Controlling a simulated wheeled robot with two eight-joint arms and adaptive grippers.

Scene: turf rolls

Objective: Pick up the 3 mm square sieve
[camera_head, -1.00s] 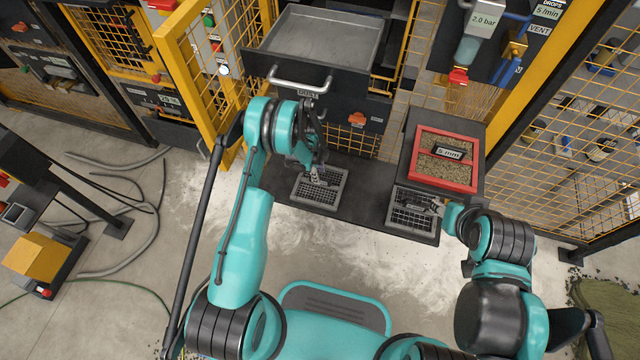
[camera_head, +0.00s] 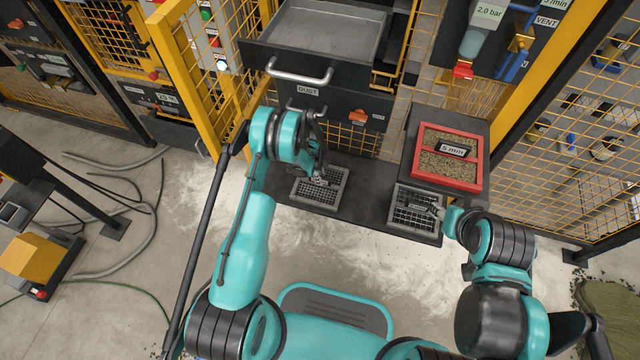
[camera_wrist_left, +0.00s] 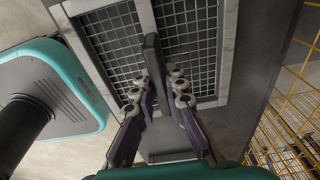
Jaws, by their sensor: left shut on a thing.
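A grey square sieve (camera_head: 328,198) with a dark mesh lies on the dark bench (camera_head: 366,203). My left gripper (camera_head: 320,177) is over it, shut on its dark upright handle (camera_wrist_left: 152,62). In the left wrist view the fingers (camera_wrist_left: 157,82) stand on both sides of this handle, with the mesh (camera_wrist_left: 118,45) around it. A second grey sieve (camera_head: 413,222) lies to the right, with my right gripper (camera_head: 435,209) at its handle; its jaws are too small to judge. A red-framed sieve (camera_head: 420,175) reads "5 mm". No size shows legibly on the grey sieves.
The red sieve sits on a raised dark block (camera_head: 420,116) at right. A drawer marked "DUST" (camera_head: 350,97) with a metal handle overhangs behind the left sieve. Yellow mesh fencing (camera_head: 204,85) stands at left and right. Pale powder (camera_head: 345,245) covers the floor before the bench.

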